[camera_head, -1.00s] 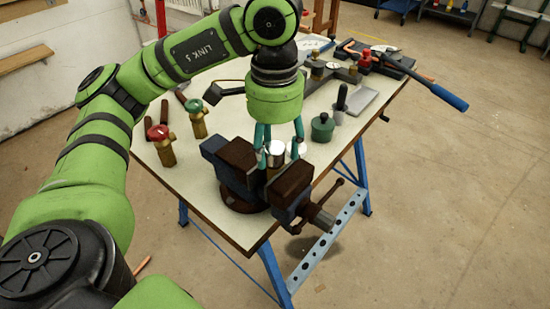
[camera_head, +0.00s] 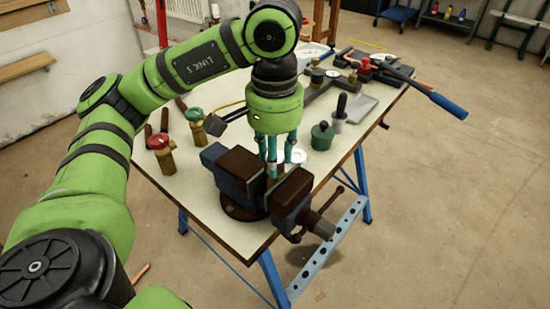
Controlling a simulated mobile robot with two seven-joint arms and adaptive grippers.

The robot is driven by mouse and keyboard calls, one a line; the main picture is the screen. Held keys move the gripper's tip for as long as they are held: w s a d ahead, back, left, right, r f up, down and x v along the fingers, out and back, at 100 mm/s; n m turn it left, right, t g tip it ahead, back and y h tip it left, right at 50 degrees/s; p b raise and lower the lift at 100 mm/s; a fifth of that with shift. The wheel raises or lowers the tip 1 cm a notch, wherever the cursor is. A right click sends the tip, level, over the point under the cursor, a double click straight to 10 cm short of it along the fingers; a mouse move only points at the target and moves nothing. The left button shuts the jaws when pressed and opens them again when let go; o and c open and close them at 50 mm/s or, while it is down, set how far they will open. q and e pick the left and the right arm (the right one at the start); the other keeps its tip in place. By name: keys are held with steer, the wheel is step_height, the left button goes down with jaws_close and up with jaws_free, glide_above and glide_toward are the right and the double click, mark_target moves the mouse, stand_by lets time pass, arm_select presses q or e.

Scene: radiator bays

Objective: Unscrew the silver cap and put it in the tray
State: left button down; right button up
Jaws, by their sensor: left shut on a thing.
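My left gripper (camera_head: 275,160) points straight down over the vise (camera_head: 236,173), its teal fingers drawn in at the jaw gap. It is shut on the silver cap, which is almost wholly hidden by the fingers. The cap sits atop a part clamped upright between the vise jaws; little of that part shows. My right gripper is not in view.
Red-topped (camera_head: 161,152) and green-topped (camera_head: 196,126) brass valves stand left of the vise. A white round thing (camera_head: 297,157) lies just behind my fingers. A green pot (camera_head: 322,135) stands to the right. Tools, one with a blue handle (camera_head: 449,105), crowd the back.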

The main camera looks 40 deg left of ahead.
arm_select(q)
steer(key=n, duration=0.7)
steer(key=shift+n, duration=0.3)
steer(key=n, duration=0.4)
steer(key=shift+p, duration=0.3)
steer(key=n, duration=0.3)
steer(key=shift+n, duration=0.3)
steer(key=n, duration=0.9)
steer(key=shift+p, duration=0.3)
steer(key=c, duration=1)
jaws_free()
